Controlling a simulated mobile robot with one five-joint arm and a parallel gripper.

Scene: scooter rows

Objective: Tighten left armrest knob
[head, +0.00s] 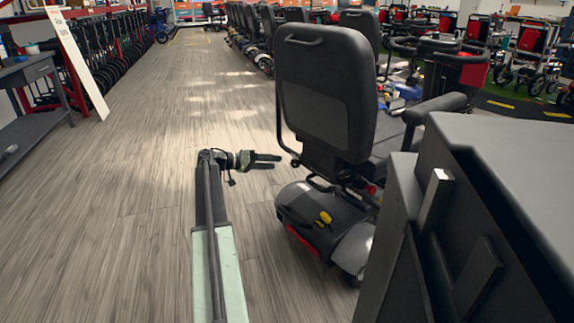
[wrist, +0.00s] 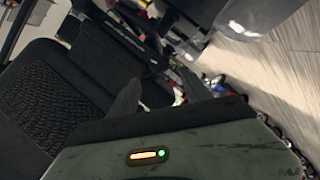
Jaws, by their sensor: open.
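A black mobility scooter seat (head: 325,95) stands right of my gripper (head: 277,161) in the head view, its back toward the camera. A small dark round knob (head: 295,163) shows low on the seat's left side, by the armrest tube (head: 280,125). My gripper points right toward it, fingers apart and empty, with a small gap short of the knob. In the wrist view my gripper (wrist: 158,88) is open, and the textured seat fabric (wrist: 45,95) lies to the left. I cannot make out the knob clearly there.
A large dark cabinet-like block (head: 500,220) fills the right foreground. The wooden floor (head: 150,130) is clear at left. A workbench (head: 30,95) and a leaning sign (head: 78,60) stand far left.

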